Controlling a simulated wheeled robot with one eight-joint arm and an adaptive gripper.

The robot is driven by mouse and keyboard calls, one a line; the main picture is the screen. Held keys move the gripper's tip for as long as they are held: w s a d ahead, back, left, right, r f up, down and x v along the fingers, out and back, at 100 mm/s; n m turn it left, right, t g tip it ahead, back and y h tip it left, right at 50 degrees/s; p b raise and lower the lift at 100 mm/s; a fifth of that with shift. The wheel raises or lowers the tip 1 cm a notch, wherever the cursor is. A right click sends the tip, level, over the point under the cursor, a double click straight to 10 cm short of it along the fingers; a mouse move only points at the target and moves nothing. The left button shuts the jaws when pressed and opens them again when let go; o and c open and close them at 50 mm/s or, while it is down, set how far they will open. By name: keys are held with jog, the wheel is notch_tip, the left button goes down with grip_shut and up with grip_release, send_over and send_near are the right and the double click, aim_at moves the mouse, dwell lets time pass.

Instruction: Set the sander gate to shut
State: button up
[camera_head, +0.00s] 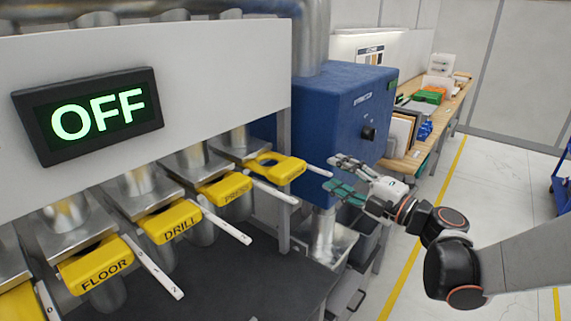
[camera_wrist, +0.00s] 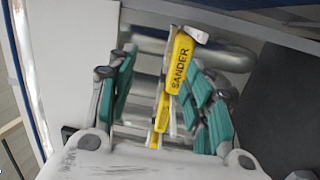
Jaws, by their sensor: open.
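The sander gate (camera_head: 275,166) is the yellow slide plate at the far right of the row in the head view. A gap shows in its yellow part, and a pale strip runs from it toward my gripper. In the wrist view the yellow gate (camera_wrist: 180,65) carries the label SANDER. My gripper (camera_head: 338,174) is open at the outer end of the gate's strip. In the wrist view the gate lies between my two teal-padded fingers (camera_wrist: 165,98). I cannot tell whether a finger touches it.
The yellow gates labelled PRESS (camera_head: 225,190), DRILL (camera_head: 170,222) and FLOOR (camera_head: 95,263) stand to the left, with pale strips sticking out. A screen (camera_head: 90,115) reads OFF. A blue cabinet (camera_head: 345,110) stands behind my gripper, and a loaded workbench (camera_head: 405,165) lies beyond.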

aim_at(295, 175)
jog(key=w+a+f, duration=0.1)
jog(key=w+a, duration=0.1)
jog(key=a, duration=0.2)
jog(key=w+a+f+n+g+b, duration=0.1)
jog(key=w+a, duration=0.1)
jog(key=a, duration=0.2)
jog(key=w+a+f+g, duration=0.1)
jog(key=w+a, duration=0.2)
jog(key=a, duration=0.1)
jog(key=shift+a+f+n+y, duration=0.1)
jog(key=shift+f+n+y, duration=0.05)
jog(key=shift+n+y, duration=0.2)
grip_shut()
